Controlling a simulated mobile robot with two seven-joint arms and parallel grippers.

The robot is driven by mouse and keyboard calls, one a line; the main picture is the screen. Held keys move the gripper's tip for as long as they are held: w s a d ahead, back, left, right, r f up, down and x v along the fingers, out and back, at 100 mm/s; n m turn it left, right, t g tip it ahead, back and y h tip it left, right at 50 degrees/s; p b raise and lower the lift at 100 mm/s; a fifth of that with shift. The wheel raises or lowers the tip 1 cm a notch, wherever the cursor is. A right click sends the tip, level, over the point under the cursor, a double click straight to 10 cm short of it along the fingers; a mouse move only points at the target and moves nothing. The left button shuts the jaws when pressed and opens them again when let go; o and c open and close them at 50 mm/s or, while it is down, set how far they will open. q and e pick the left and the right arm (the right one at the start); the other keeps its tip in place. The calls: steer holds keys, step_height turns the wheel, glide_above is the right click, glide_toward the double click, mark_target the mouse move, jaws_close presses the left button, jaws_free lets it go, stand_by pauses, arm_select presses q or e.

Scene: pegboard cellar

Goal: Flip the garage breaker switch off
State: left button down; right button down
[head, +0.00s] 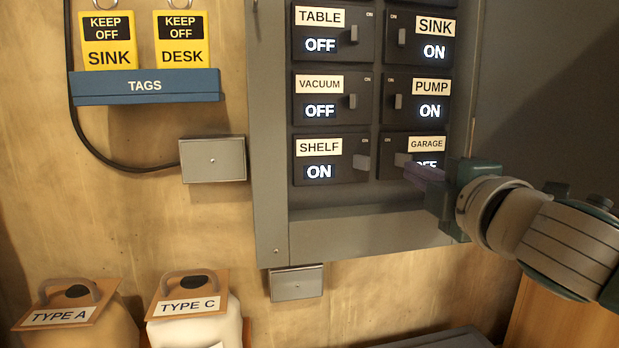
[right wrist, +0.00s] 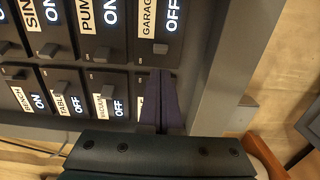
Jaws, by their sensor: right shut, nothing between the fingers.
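The garage breaker (head: 427,144) is the bottom right module of the grey breaker panel. Its display shows OFF, partly covered by my gripper in the head view; the garage breaker (right wrist: 146,18) reads OFF clearly in the right wrist view. Its small grey switch (head: 402,158) sits on the module's left side and also shows in the right wrist view (right wrist: 160,48). My right gripper (head: 418,175) is shut and empty, its tips in front of the module's lower part, close to the switch; I cannot tell if they touch. In the right wrist view the closed fingers (right wrist: 160,90) point at the panel. My left gripper is out of view.
The shelf breaker (head: 318,172), reading ON, is directly left of garage. The pump breaker (head: 432,86), reading ON, is directly above. Sink reads ON; table and vacuum read OFF.

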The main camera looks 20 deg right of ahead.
steer(key=shift+b+v, duration=0.35)
steer(key=shift+v, duration=2.45)
